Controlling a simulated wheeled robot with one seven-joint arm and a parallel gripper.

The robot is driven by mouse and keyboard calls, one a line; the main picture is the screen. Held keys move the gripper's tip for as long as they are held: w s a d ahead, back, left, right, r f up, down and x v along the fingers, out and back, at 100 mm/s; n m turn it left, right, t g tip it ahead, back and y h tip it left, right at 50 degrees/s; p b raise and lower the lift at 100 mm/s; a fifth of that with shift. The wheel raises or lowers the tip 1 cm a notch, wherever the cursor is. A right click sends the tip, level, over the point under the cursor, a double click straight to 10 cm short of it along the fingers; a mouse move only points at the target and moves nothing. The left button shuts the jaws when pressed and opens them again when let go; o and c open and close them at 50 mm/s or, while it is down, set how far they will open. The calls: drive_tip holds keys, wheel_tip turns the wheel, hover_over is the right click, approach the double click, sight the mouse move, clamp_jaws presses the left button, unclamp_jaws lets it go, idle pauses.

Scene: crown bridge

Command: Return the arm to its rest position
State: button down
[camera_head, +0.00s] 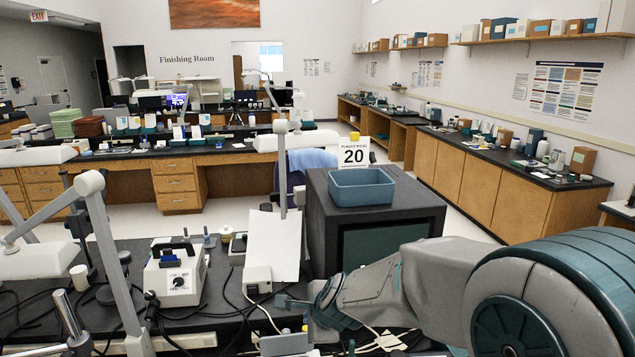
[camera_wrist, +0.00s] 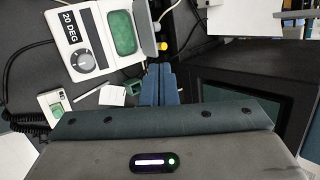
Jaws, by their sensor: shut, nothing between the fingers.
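My gripper (camera_head: 284,301) reaches in from the right in the head view, low over the front bench among cables. In the wrist view its two blue-grey fingers (camera_wrist: 159,84) are together, with nothing between them. My arm (camera_head: 385,285) is stretched out to the left, below the dark box. The wrist housing hides what lies directly below it in the wrist view.
A white dial unit (camera_head: 178,278) stands left of my gripper; a dial unit marked 20 DEG (camera_wrist: 86,42) shows in the wrist view. A dark box (camera_head: 408,207) carrying a blue tray (camera_head: 361,188) stands behind my arm. A lamp arm (camera_head: 112,262) rises at left.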

drive_tip(key=s+d+r+n+g+h+b, duration=0.1)
drive_tip(key=s+d+n+h, duration=0.1)
drive_tip(key=s+d+n, duration=0.6)
drive_tip(key=s+d+r+n+g+h+b, duration=0.1)
drive_tip(key=s+d+n+g, duration=0.1)
drive_tip(key=s+d+n, duration=0.6)
drive_tip(key=s, duration=0.6)
drive_tip(key=shift+s+d+r+g+h, duration=0.25)
drive_tip(key=shift+s+r+g+h, duration=0.05)
drive_tip(key=shift+s+r+h, duration=0.1)
